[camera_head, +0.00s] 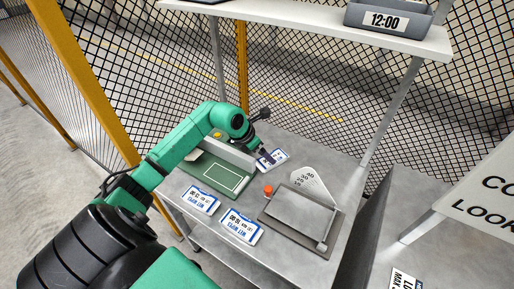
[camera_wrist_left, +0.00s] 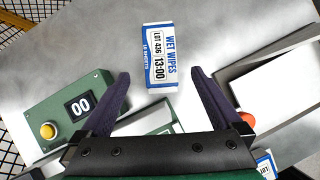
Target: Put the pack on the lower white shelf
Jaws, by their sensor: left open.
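A white and blue wet wipes pack marked 13:00 (camera_wrist_left: 160,60) lies on the grey metal bench, just ahead of my left gripper (camera_wrist_left: 160,74) and between the lines of its fingers. The fingers are open and do not hold it. In the head view this pack (camera_head: 275,157) is partly hidden by my left gripper (camera_head: 266,152). Two similar packs lie at the bench's near side, a left one (camera_head: 200,199) and a right one (camera_head: 241,226). A white shelf (camera_head: 300,14) runs above the bench, carrying a grey bin marked 12:00 (camera_head: 386,18). My right gripper is out of view.
A green device (camera_wrist_left: 65,115) with a 00 display and yellow button stands left of the pack. A grey tray-like fixture (camera_head: 295,226) with an orange knob (camera_head: 268,190) is to the right. Mesh fencing (camera_head: 300,70) stands behind. A lettered sign (camera_head: 485,190) is at right.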

